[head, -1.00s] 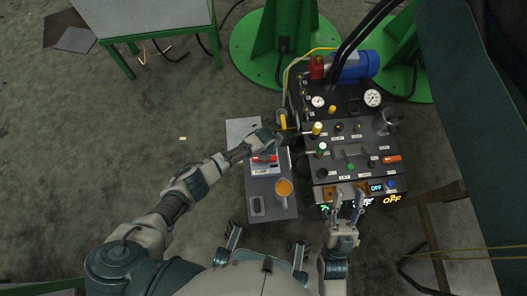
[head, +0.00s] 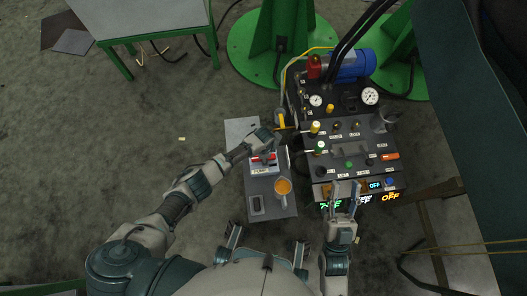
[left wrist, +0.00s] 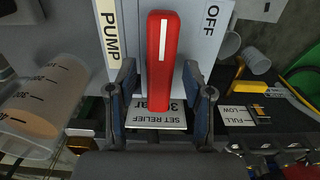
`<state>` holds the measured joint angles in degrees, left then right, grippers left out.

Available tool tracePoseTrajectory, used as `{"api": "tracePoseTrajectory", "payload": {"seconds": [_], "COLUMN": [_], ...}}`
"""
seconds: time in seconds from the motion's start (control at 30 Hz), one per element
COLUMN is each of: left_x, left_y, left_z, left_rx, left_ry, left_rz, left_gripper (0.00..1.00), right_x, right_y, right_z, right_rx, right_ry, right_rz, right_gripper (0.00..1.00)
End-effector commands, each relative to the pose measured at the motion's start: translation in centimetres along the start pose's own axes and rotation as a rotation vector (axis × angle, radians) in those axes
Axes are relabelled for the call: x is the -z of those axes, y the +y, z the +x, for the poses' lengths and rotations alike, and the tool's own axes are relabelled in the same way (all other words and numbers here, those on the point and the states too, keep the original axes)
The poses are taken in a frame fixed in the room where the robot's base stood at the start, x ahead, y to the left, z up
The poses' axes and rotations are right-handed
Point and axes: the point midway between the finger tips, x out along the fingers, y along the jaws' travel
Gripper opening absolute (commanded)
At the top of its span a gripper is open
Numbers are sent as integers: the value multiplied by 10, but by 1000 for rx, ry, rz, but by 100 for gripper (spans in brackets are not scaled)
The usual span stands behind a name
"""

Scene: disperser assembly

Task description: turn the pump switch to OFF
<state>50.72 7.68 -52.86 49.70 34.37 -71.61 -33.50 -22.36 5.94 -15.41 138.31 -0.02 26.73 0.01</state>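The pump switch is a red handle with a white stripe (left wrist: 162,60) on a grey box with a "PUMP" label (left wrist: 109,35) and an "OFF" label (left wrist: 212,17). In the left wrist view the stripe runs straight up the picture, parallel to the box's side. The red handle also shows small in the head view (head: 258,158). My left gripper (left wrist: 165,92) is open around the handle, with a finger on each side and visible gaps between. My right gripper (head: 346,184) is open and empty, in front of the control panel's lower edge.
A grey control panel (head: 350,150) with knobs and gauges stands right of the pump box. A cup with orange liquid (head: 283,187) sits on the small side table (head: 262,187). In the left wrist view a clear measuring cup (left wrist: 45,105) stands left of my fingers.

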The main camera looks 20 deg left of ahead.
Motion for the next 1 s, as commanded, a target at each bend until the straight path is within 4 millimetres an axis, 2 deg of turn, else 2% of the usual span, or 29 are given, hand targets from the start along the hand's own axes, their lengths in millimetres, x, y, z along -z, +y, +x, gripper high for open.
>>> {"api": "tracePoseTrajectory", "payload": {"seconds": [0.23,0.37,0.47,0.8,1.0], "left_x": [-1,0,-1,1,0], "left_y": [0,-1,-1,-1,-1], "left_z": [-1,-8,-23,-96,-117], "left_rx": [1,1,2,2,0], "left_ry": [-2,0,0,0,-2], "left_rz": [1,2,2,2,1], "left_gripper": [52,52,52,52,52], "right_x": [1,3,3,3,3], "right_y": [0,0,-1,-1,-1], "right_z": [0,-1,-1,-1,-1], "right_rx": [-1,0,0,0,0], "right_ry": [5,8,7,6,5], "right_rz": [-1,-1,-1,-1,-1], "right_gripper": [40,40,40,40,40]}}
